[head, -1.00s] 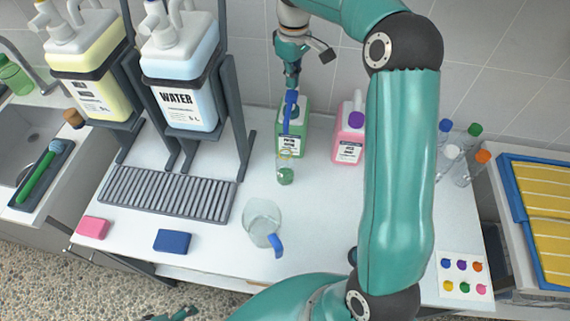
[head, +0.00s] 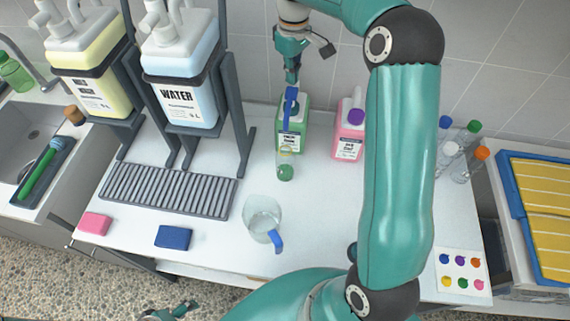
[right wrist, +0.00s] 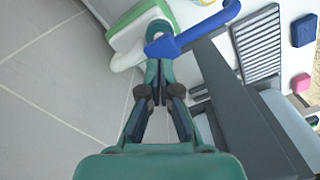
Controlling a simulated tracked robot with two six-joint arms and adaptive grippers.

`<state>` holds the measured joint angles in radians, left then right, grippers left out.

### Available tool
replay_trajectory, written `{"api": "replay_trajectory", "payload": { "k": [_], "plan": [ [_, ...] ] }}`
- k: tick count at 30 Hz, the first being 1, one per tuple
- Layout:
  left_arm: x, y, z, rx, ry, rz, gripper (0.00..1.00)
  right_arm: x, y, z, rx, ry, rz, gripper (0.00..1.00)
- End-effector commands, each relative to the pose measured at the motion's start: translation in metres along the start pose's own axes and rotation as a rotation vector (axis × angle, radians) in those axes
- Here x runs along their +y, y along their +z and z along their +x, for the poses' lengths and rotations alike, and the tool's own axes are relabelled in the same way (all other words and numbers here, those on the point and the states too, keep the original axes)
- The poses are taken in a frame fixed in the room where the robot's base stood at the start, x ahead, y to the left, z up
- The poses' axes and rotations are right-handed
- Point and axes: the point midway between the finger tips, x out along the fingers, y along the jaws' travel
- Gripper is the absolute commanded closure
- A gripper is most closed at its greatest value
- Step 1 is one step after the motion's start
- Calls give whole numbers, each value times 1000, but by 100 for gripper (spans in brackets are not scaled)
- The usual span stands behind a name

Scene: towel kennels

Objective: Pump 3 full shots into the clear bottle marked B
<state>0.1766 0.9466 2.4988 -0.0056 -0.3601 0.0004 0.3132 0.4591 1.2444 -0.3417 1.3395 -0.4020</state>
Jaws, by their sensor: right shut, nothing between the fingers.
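A green-labelled jug (head: 292,137) stands at the back of the table with a blue pump (head: 290,103) on top; the pump's spout points to the front. A small clear bottle (head: 285,160) stands in front of the jug, under the spout, with green liquid (head: 285,173) at its bottom. I cannot read a letter B on it. My right gripper (head: 291,78) is shut and empty just above the pump head. In the right wrist view its fingertips (right wrist: 157,78) are together beside the blue pump (right wrist: 195,35). My left gripper (head: 170,312) shows only partly at the bottom edge.
A pink jug (head: 348,146) stands right of the green one. Several capped clear bottles (head: 461,167) stand at the right. A clear pitcher (head: 262,216) stands in front, and a water dispenser (head: 185,95) over a grey drain grate (head: 150,190) at left. My right arm covers the table's right part.

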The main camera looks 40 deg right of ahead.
Motion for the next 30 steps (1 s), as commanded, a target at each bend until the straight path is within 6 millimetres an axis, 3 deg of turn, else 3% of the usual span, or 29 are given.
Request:
{"api": "replay_trajectory", "payload": {
  "k": [30],
  "plan": [
    [-8, 0, 23, 0, 0, 0, 19, 0, 0, 38, -2, -1, 0, 100]
  ]
}}
